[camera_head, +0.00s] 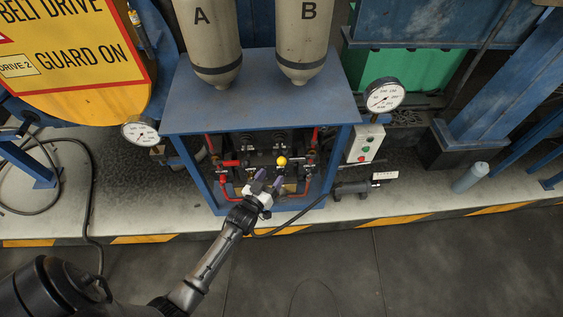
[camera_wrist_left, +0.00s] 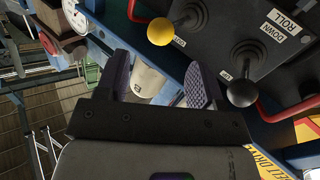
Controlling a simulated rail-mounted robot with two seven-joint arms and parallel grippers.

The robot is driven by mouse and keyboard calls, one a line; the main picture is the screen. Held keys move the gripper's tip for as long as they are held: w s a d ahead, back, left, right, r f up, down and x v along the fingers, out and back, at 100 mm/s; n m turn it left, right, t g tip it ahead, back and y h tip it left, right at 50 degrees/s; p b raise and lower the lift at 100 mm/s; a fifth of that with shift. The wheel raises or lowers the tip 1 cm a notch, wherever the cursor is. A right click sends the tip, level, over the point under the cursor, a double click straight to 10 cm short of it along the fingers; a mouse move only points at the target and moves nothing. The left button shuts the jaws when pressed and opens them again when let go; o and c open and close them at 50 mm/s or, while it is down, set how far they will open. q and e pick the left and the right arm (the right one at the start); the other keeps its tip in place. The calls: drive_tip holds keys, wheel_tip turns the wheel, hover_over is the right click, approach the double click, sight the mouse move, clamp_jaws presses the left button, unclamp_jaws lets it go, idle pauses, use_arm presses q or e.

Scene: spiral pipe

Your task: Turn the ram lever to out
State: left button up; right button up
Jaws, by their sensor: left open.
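A lever with a yellow ball knob (camera_head: 282,160) stands on the dark control panel inside the blue frame; the knob also shows at the top of the left wrist view (camera_wrist_left: 160,31). Beside it is a lever with a black knob (camera_wrist_left: 241,92), near labels reading "ROLL" and "DOWN". My left gripper (camera_head: 269,178) is open and empty in front of the panel, just below the yellow knob. In the wrist view its fingers (camera_wrist_left: 158,72) are apart from both knobs.
The blue bench (camera_head: 258,95) overhangs the panel, with tanks A (camera_head: 208,45) and B (camera_head: 302,42) above. Red pipes (camera_head: 225,188) flank the levers. Floor in front is clear.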

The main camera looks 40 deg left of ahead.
sight(282, 161)
use_arm(q)
drive_tip(key=w, duration=0.2)
drive_tip(key=w+a, duration=0.1)
drive_tip(key=w, duration=0.2)
drive_tip(key=w+b, duration=0.1)
drive_tip(key=w, duration=0.1)
drive_tip(key=shift+w+a, duration=0.25)
drive_tip(key=shift+w, duration=0.1)
use_arm(e)
drive_tip(key=shift+d+f, duration=0.1)
drive_tip(key=shift+f, duration=0.6)
use_arm(q)
drive_tip(key=shift+c, duration=0.3)
